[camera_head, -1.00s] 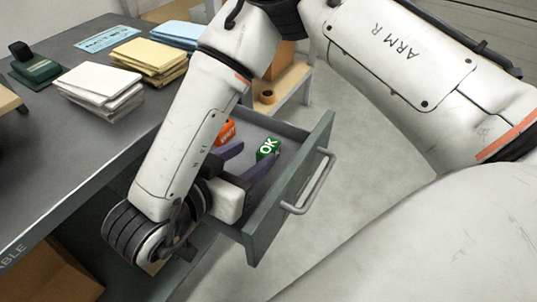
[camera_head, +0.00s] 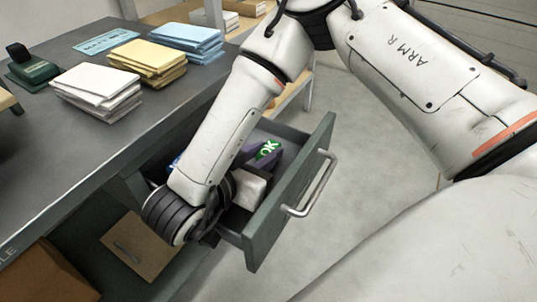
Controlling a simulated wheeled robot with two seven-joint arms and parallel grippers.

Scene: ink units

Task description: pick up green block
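The green block (camera_head: 267,148) with white "OK" lettering lies in the open drawer (camera_head: 291,200), partly covered by my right gripper. My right gripper (camera_head: 262,155) reaches down into the drawer, its dark purple fingers right at the block. One finger shows on the block's left side and part of the other shows below it. Whether they press on the block I cannot tell. My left gripper is out of view.
The drawer's front panel and metal handle (camera_head: 318,185) stand close to the right of my gripper. The grey desk (camera_head: 150,130) carries white (camera_head: 97,88), yellow (camera_head: 147,60) and blue (camera_head: 186,40) paper stacks. A blue bit shows in the drawer beside my forearm.

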